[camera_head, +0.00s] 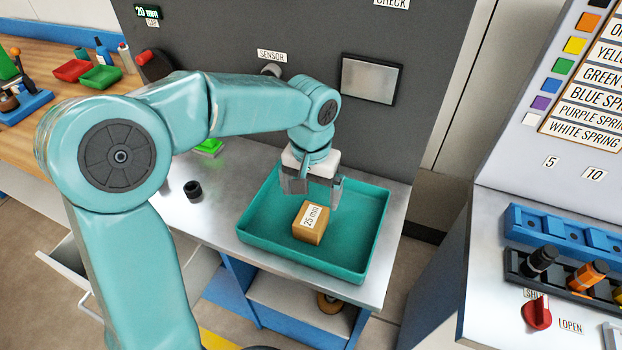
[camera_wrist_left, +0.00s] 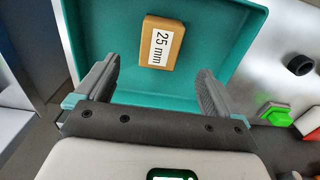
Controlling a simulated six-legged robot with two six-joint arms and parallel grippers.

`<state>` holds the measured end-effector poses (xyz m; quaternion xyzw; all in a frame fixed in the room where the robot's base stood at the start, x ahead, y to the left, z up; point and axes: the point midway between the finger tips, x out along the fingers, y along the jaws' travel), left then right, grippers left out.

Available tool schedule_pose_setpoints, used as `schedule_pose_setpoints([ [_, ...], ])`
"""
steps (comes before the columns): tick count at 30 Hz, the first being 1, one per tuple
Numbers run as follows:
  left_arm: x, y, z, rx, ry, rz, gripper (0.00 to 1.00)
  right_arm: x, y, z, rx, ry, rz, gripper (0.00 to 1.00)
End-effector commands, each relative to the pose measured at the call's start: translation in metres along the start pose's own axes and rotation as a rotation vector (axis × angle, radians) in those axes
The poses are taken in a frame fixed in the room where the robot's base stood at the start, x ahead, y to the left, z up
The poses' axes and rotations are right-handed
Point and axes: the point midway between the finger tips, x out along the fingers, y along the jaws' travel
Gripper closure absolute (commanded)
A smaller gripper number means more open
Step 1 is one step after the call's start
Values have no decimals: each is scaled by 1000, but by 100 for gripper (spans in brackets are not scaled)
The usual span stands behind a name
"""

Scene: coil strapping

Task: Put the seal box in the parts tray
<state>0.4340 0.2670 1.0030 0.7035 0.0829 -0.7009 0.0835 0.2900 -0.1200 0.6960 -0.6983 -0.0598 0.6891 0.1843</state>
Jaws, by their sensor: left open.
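The seal box (camera_head: 311,223) is a small brown block with a white label reading "25 mm". It lies inside the teal parts tray (camera_head: 262,253), on the tray floor. The box also shows in the left wrist view (camera_wrist_left: 162,42), ahead of the fingers, with the tray wall (camera_wrist_left: 245,45) beyond it. My left gripper (camera_head: 312,197) is open above the tray, behind the box in the head view. In the left wrist view its two fingers (camera_wrist_left: 156,92) are spread wide with nothing between them. My right gripper is not in view.
A black ring (camera_head: 193,190) and a green block (camera_head: 209,147) lie on the metal bench left of the tray. A grey panel with a screen (camera_head: 370,78) stands behind. Red and green bins (camera_head: 101,78) sit on the wooden bench. A spring console (camera_head: 560,235) stands at right.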

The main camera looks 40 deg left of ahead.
Motion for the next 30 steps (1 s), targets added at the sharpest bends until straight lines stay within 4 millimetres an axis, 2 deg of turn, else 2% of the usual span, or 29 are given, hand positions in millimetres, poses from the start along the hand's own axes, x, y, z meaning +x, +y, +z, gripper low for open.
schedule_pose_setpoints([
  [3,-19,0,-1,1,2,0,4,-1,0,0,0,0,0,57],
  [8,-30,0,0,0,0,-1,4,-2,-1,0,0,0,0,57],
  [30,-31,0,1,0,-1,-1,4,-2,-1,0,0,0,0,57],
])
